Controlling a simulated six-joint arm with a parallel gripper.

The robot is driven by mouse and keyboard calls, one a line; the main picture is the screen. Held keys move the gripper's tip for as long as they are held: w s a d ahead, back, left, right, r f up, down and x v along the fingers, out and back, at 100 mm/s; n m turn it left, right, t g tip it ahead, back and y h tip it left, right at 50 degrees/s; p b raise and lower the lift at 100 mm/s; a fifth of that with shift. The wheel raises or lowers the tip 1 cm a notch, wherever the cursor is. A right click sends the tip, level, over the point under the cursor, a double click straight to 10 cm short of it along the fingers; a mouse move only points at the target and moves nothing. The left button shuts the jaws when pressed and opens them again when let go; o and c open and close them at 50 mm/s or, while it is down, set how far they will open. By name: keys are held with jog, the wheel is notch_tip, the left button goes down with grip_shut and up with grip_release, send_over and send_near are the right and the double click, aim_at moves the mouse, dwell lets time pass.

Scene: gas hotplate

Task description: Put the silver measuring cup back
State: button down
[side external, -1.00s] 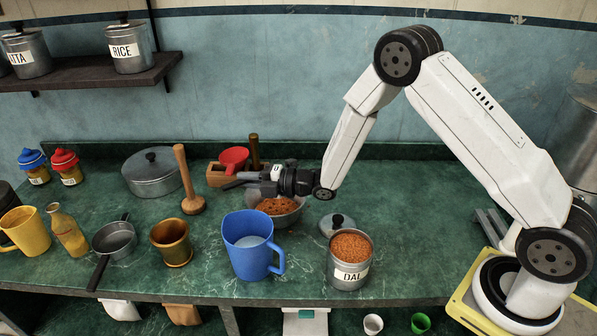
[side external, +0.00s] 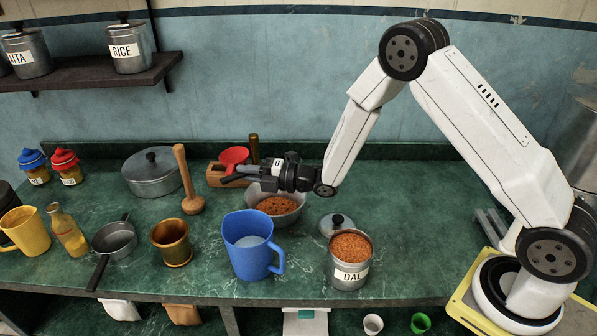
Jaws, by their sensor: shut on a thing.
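My gripper (side external: 244,174) is shut and points left, held in the air above the back edge of a metal bowl of orange-brown lentils (side external: 278,205). It holds the silver measuring cup, which I can barely make out among the dark fingers. The cup's shape and tilt cannot be told. A wooden box (side external: 214,177) stands just behind and left of the fingertips, with a red measuring cup (side external: 234,155) at it. Part of the box is hidden behind my gripper.
A wooden masher (side external: 186,180) stands upright left of the box. A blue jug (side external: 251,245), a DAL tin (side external: 350,262) and its lid (side external: 337,224) stand in front. A lidded pot (side external: 151,173) is at the back left. The counter right of the lid is clear.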

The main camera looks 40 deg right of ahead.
jog(key=shift+r, duration=0.55)
jog(key=shift+d, duration=0.1)
